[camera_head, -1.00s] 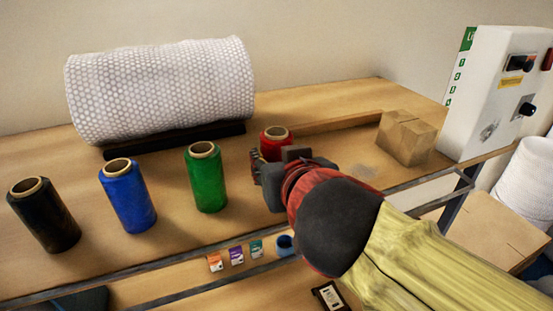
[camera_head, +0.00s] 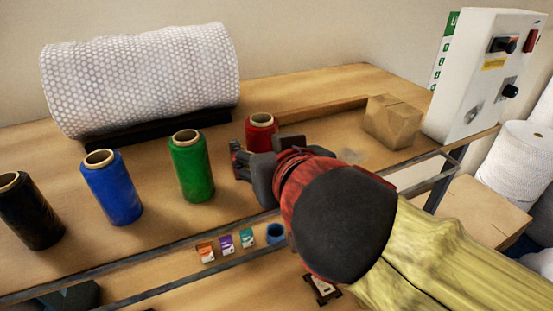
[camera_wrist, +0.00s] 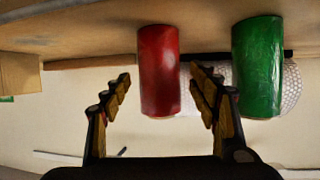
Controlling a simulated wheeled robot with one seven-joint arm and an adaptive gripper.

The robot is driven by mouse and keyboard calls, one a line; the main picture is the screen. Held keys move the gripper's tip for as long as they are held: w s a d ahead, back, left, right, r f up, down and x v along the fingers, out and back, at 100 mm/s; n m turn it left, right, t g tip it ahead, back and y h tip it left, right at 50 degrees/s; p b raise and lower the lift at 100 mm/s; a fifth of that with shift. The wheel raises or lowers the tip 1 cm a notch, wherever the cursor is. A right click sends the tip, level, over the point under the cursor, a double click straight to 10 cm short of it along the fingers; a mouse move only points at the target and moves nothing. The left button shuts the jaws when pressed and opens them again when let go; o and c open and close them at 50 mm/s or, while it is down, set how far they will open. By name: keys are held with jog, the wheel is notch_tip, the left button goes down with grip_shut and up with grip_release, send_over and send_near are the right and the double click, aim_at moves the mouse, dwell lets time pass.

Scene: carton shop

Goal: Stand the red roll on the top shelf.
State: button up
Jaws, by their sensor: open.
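The red roll (camera_head: 262,133) stands upright on the wooden top board (camera_head: 330,90), right of the green roll. Its lower part is hidden behind my gripper (camera_head: 263,147) in the head view. In the wrist view, which is upside down, the red roll (camera_wrist: 159,70) shows between the two fingers of my gripper (camera_wrist: 160,77). The fingers are open with a gap on each side of the roll. I cannot tell how deep the roll sits between them.
A green roll (camera_head: 191,168), a blue roll (camera_head: 113,188) and a black roll (camera_head: 28,212) stand to the left. A bubble-wrap roll (camera_head: 140,80) lies behind. A carton (camera_head: 393,122) and a control box (camera_head: 480,80) are right. Small boxes (camera_head: 226,243) sit on a lower level.

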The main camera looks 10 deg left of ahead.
jog(key=b+v, duration=0.2)
jog(key=v, duration=0.7)
jog(key=shift+w, duration=0.1)
